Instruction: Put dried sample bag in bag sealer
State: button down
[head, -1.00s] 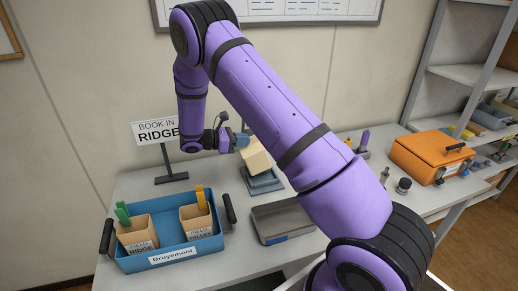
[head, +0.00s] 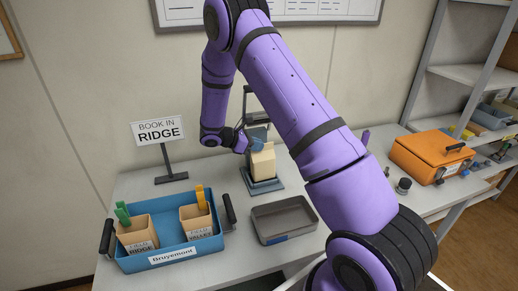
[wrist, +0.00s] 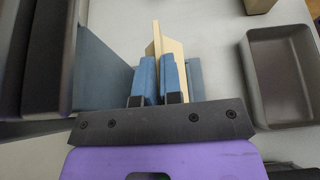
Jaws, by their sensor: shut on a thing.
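The sample bag (head: 263,163) is a tan paper bag, upright over the base of the bag sealer (head: 279,184), a blue-grey device with a dark raised frame behind it. My gripper (head: 250,146) is shut on the bag's top from the left side. In the wrist view my gripper's blue fingers (wrist: 160,78) pinch the tan bag (wrist: 172,42). The sealer's dark parts (wrist: 50,50) stand close at the left there. Whether the bag's bottom touches the sealer base cannot be told.
A blue tray (head: 172,256) labelled Bruyemont holds two bags with green and yellow clips. An empty grey tray (head: 284,220) lies right of it, also in the wrist view (wrist: 282,78). A RIDGE sign (head: 158,132) stands behind. An orange box (head: 428,156) sits at the right.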

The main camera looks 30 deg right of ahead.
jog(key=shift+s+d+r, duration=0.1)
jog(key=shift+d, duration=0.2)
jog(key=shift+y, duration=0.3)
jog(key=shift+f, duration=0.85)
jog(key=c, duration=1.3)
grip_release()
jog(key=shift+f, duration=0.1)
